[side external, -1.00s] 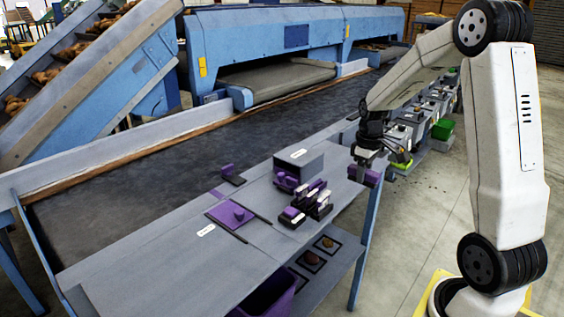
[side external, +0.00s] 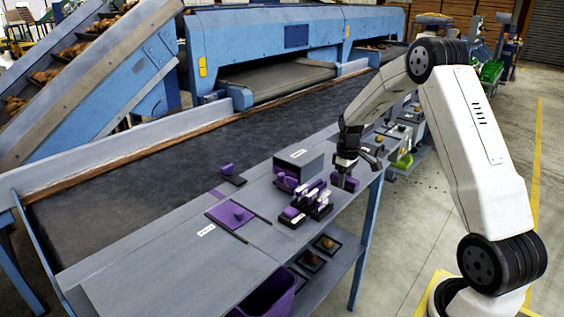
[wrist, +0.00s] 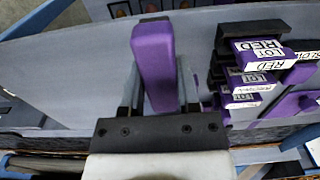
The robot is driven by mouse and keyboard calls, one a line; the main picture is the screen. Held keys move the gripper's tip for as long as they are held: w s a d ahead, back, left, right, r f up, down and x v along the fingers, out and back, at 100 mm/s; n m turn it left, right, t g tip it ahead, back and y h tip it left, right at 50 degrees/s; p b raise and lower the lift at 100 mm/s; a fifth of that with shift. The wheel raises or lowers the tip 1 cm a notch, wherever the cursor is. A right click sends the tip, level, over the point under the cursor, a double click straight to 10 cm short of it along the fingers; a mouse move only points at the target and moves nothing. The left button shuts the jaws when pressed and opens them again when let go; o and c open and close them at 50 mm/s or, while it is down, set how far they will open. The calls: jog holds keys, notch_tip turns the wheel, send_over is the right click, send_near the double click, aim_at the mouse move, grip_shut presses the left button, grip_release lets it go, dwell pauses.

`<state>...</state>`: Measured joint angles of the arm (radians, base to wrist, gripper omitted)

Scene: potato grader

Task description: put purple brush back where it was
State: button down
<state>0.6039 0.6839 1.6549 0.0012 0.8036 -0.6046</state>
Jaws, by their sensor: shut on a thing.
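The purple brush (wrist: 153,55) is a long purple block, held between the two fingers of my gripper (wrist: 158,95) in the wrist view. In the side view the brush (side external: 345,183) shows below my gripper (side external: 346,170), close over the right end of the grey bench (side external: 160,255). My gripper is shut on it. I cannot tell whether the brush touches the bench. Its underside is hidden.
A black rack of purple-and-white labelled stamps (side external: 308,204) stands just left of my gripper; it also shows in the wrist view (wrist: 255,60). A grey box (side external: 305,160) and a purple pad (side external: 229,214) lie further left. The bench's left front is clear.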

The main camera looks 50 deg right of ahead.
jog(key=shift+w+d+f, duration=0.1)
jog(key=shift+w+f, duration=0.15)
jog(key=shift+f, duration=1.6)
jog(key=shift+f, duration=0.1)
jog(key=shift+c, duration=1.6)
grip_release()
notch_tip(320, 180, up, 12)
jog(key=shift+r, duration=0.15)
